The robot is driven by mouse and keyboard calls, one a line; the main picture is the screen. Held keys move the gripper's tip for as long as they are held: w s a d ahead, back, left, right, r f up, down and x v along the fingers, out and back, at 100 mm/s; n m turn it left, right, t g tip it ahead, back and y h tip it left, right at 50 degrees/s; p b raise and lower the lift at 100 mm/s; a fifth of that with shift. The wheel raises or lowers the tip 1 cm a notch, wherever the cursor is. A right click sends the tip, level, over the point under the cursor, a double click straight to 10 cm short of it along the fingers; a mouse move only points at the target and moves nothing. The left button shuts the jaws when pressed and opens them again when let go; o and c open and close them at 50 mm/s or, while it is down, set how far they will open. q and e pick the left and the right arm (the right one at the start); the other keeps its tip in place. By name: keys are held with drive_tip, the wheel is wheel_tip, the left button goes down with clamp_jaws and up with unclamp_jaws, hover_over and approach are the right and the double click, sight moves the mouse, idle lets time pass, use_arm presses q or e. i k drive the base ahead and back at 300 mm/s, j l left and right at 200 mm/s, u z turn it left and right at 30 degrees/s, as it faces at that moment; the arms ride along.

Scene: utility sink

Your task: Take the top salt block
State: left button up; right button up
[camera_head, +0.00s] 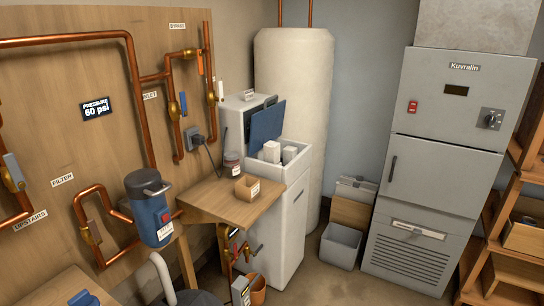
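White salt blocks sit in the open top of a white cabinet (291,222) near the middle of the view. One block (271,151) is at the left of the opening. Another block (290,154) is just to its right. The left one looks slightly higher, but I cannot tell how they are stacked. A blue lid (267,124) stands raised behind the opening. The lower parts of the blocks are hidden by the cabinet's rim. Neither of my grippers is in view.
A wooden shelf (225,205) with a jar (232,163) and a small open box (247,187) juts out left of the cabinet. Copper pipes and a blue filter housing (150,208) are farther left. A grey bin (340,245) stands on the floor to the right.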

sight(271, 148)
drive_tip(key=i+l+u, duration=0.1)
drive_tip(key=u, duration=0.65)
drive_tip(key=i+l+u, duration=0.2)
drive_tip(key=l+u, duration=0.15)
drive_tip(key=l, duration=0.2)
drive_tip(key=i+l+u, duration=0.15)
drive_tip(key=l+u, duration=0.2)
drive_tip(key=l, duration=0.2)
drive_tip(key=l+u, duration=0.35)
drive_tip(key=l, duration=0.25)
